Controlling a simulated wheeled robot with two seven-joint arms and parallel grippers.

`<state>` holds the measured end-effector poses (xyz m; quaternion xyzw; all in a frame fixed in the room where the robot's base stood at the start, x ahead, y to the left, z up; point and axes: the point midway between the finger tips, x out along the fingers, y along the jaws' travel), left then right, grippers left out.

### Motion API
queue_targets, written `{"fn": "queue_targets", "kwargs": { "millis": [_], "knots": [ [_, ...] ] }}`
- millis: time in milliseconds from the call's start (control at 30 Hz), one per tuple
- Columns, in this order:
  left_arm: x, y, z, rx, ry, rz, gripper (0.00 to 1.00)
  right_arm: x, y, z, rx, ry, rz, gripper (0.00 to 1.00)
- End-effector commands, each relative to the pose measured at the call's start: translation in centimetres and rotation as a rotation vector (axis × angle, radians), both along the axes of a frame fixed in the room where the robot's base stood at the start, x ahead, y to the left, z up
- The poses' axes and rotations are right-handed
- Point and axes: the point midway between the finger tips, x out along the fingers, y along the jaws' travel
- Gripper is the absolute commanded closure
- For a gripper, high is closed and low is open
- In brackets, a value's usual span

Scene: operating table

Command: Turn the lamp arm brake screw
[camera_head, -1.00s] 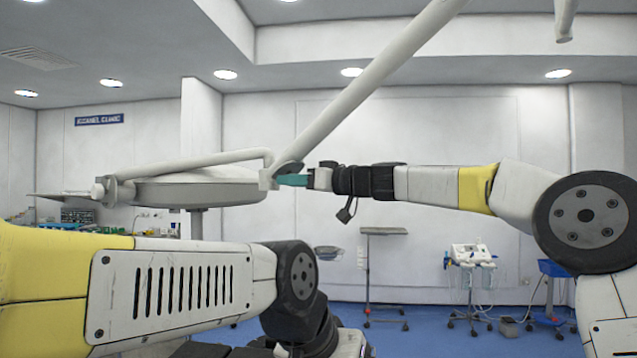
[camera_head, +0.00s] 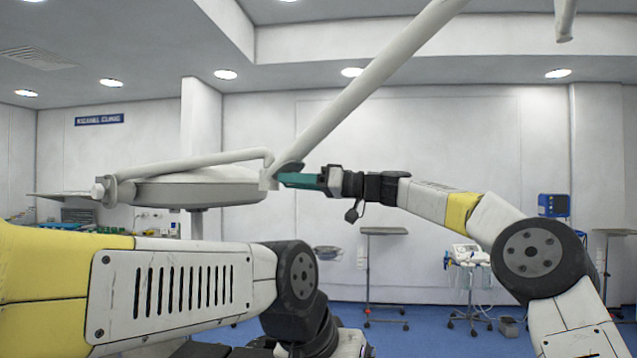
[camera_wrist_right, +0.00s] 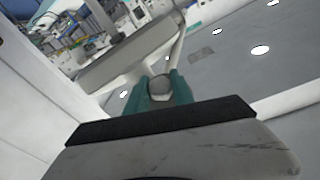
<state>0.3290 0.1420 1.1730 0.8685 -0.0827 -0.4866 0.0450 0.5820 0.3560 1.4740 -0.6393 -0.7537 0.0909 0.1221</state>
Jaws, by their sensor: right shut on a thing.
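The lamp arm (camera_head: 375,80) comes down from the ceiling to a joint (camera_head: 268,180) at the edge of the flat lamp head (camera_head: 195,192). My right gripper (camera_head: 284,180) has teal fingers that reach the joint from the right. In the right wrist view its fingers (camera_wrist_right: 160,88) close around a round pale knob, the brake screw (camera_wrist_right: 160,86). In the head view the screw is hidden by the fingers. My left arm lies low across the front left, and its gripper is out of the picture.
A thin upper bar (camera_head: 195,163) runs above the lamp head. A small stand table (camera_head: 384,231) and a white medical cart (camera_head: 468,255) stand farther back. The air below the lamp, right of my left arm, is free.

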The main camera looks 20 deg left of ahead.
Motion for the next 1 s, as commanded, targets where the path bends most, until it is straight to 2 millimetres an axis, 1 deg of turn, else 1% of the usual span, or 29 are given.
{"fn": "queue_targets", "kwargs": {
  "millis": [33,67,133,167,433,533,633,800,900,1000],
  "knots": [
    [0.0,0.0,0.0,0.000,0.000,0.000,1.00,0.0,0.0,0.0,-0.001,0.000,0.000,1.00],
    [0.0,0.0,0.0,0.000,0.000,0.000,1.00,0.0,0.0,0.0,0.000,0.000,0.000,0.65],
    [0.0,0.0,0.0,0.000,0.000,0.000,1.00,0.0,0.0,0.0,0.000,0.000,-0.001,0.52],
    [0.0,0.0,0.0,0.000,0.000,0.000,1.00,0.0,0.0,0.0,0.000,0.000,-0.001,0.49],
    [0.0,0.0,0.0,0.000,0.000,0.000,1.00,0.0,0.0,0.0,0.000,-0.001,-0.002,0.49],
    [0.0,0.0,0.0,0.000,0.000,0.000,1.00,0.2,-0.6,0.0,-0.001,-0.001,-0.003,0.49],
    [0.0,0.0,0.0,0.000,0.000,0.000,1.00,0.4,-1.9,-0.1,-0.001,-0.002,-0.004,0.49],
    [0.0,0.0,0.0,0.000,0.000,0.000,1.00,0.9,-4.9,-0.3,-0.001,-0.001,-0.004,0.49],
    [0.0,0.0,0.0,0.000,0.000,0.000,1.00,1.1,-6.3,-0.4,0.000,0.000,-0.004,0.49],
    [0.0,0.0,0.0,0.000,0.000,0.000,1.00,1.2,-7.2,-0.5,-0.001,0.000,-0.002,0.49]
  ]
}}
